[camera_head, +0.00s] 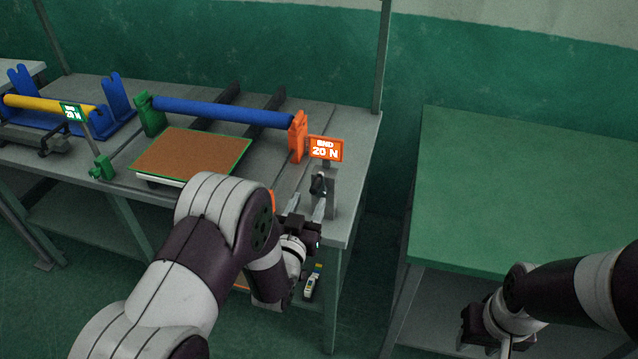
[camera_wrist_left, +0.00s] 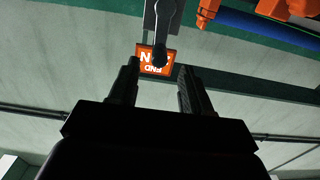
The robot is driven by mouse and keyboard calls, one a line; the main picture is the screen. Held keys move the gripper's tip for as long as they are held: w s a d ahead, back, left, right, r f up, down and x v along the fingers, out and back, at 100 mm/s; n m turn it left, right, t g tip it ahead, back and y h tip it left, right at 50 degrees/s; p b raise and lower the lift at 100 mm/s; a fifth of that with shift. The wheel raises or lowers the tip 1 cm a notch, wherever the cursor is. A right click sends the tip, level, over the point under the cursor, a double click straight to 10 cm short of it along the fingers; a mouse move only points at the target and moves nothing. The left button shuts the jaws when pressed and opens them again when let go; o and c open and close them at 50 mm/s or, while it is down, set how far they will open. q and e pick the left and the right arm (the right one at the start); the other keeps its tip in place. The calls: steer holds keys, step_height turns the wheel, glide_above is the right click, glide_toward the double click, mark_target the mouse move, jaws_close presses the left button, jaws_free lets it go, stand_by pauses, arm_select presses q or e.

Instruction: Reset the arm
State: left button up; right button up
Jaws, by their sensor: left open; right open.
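My left arm (camera_head: 175,280) reaches from the lower left to the right end of the grey conveyor table. My left gripper (camera_head: 307,205) is open, its two fingers pointing up towards a grey bracket with a dark lever (camera_head: 318,185). In the left wrist view the open fingers (camera_wrist_left: 159,80) are empty, and the lever (camera_wrist_left: 159,52) appears just beyond their tips, in line with the gap; I cannot tell whether they touch it. My right arm (camera_head: 575,290) comes in from the right, and its open gripper (camera_head: 474,328) hangs low in front of the green table, its fingers hard to make out.
An orange "END 20 N" sign (camera_head: 325,149) stands above the lever. A blue roller (camera_head: 222,111) spans a green and an orange bracket (camera_head: 298,137). A brown board (camera_head: 190,153) lies in front of it. The green table (camera_head: 530,190) at right is bare.

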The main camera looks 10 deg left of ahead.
arm_select(q)
steer(key=shift+s, duration=1.25)
steer(key=s+f+g, duration=0.8)
steer(key=f+g, duration=0.3)
steer(key=s+a+r+g, duration=0.1)
steer(key=s+r+g, duration=0.4)
steer(key=s+r, duration=0.5)
steer(key=shift+s+a+g+y, duration=0.3)
steer(key=shift+s+a+g, duration=0.1)
steer(key=shift+s, duration=0.25)
